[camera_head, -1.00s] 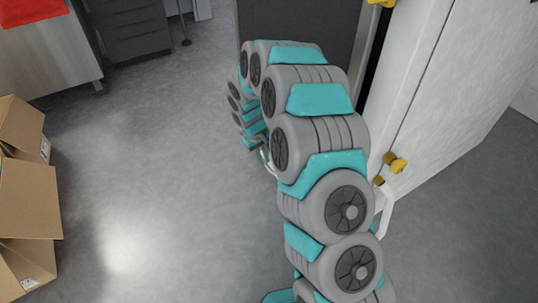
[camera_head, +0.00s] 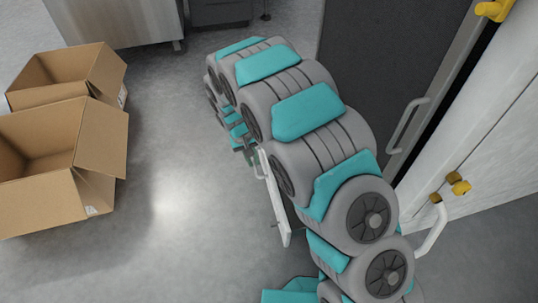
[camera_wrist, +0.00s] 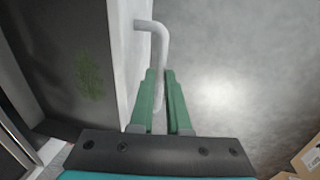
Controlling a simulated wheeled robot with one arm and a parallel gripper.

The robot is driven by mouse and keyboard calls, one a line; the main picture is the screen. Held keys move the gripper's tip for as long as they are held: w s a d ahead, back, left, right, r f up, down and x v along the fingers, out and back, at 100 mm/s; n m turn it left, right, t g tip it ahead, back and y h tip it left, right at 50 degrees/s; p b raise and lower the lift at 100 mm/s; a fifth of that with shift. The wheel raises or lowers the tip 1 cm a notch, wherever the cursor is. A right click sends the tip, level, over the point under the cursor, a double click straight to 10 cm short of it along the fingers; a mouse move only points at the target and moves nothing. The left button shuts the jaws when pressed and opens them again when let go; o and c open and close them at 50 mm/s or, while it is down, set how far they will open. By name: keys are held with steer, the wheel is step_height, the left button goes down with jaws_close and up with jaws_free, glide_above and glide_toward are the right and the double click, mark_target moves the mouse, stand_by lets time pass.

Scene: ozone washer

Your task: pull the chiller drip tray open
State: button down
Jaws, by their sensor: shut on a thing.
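The drip tray's white front panel (camera_head: 279,205) shows in the head view, standing out in the room to the left of my arm. In the wrist view the panel (camera_wrist: 124,45) is upright, with a bent white bar handle (camera_wrist: 155,40) on its face. My gripper (camera_wrist: 162,82) has its green fingers closed around this handle; in the head view the gripper (camera_head: 246,153) is partly hidden by my arm. Behind the panel, a grey surface with a green patch (camera_wrist: 90,75) shows in the wrist view. The tray's rear is hidden by my arm.
A dark door (camera_head: 385,65) with a bar handle (camera_head: 408,125) and a white cabinet (camera_head: 490,130) with yellow knobs (camera_head: 458,185) stand at the right. Open cardboard boxes (camera_head: 95,135) lie at the left. Grey floor (camera_head: 190,190) between is clear.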

steer(key=shift+s+a, duration=0.25)
steer(key=shift+a, duration=0.75)
steer(key=c, duration=1.2)
jaws_free()
steer(key=shift+o, duration=0.2)
steer(key=shift+r, duration=0.1)
step_height(320, 180, up, 8)
steer(key=a, duration=0.1)
steer(key=shift+s+a+f+p, duration=0.15)
steer(key=shift+s+f+p, duration=0.1)
steer(key=shift+p, duration=0.2)
